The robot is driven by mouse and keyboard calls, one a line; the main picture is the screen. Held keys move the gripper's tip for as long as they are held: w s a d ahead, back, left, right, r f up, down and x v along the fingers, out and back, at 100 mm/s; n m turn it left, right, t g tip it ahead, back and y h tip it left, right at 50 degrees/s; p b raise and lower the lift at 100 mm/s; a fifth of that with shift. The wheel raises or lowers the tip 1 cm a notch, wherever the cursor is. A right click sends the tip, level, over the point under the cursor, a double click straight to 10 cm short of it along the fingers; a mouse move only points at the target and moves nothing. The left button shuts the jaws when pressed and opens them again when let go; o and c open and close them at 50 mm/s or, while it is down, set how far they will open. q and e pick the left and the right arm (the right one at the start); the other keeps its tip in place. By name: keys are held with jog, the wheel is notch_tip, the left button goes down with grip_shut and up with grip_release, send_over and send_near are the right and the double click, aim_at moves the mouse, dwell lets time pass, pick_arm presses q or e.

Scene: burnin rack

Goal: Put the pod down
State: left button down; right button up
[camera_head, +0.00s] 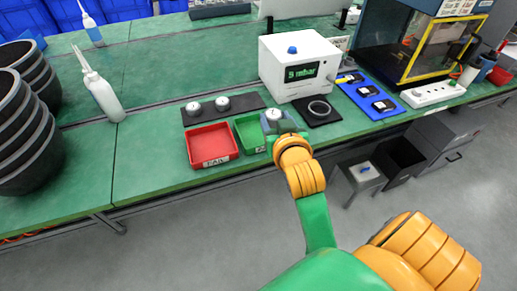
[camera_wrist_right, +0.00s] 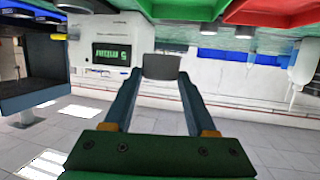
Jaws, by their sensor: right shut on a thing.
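My right gripper (camera_head: 277,124) is over the bench's front part, shut on a small grey pod (camera_head: 273,114). In the right wrist view the gripper (camera_wrist_right: 160,78) has its two fingers at the sides of the pod (camera_wrist_right: 161,66). The pod appears held above the green tray (camera_head: 244,124), whose right part is hidden behind my gripper and arm. A red tray (camera_head: 196,139) labelled FAIL stands to its left. Two more pods (camera_head: 193,108) (camera_head: 222,103) sit on a dark mat (camera_head: 246,101) behind the trays. My left gripper is not in view.
A blue mat (camera_head: 376,109) holds several dark items. A white bottle (camera_head: 104,98) and black bins (camera_head: 22,150) are left.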

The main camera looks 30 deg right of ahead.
jog(key=b, duration=0.1)
send_over(261, 140)
notch_tip(261, 140, down, 6)
jog(key=shift+f, duration=1.75)
jog(key=shift+f, duration=0.1)
jog(key=o, duration=1.4)
jog(key=shift+c, duration=0.2)
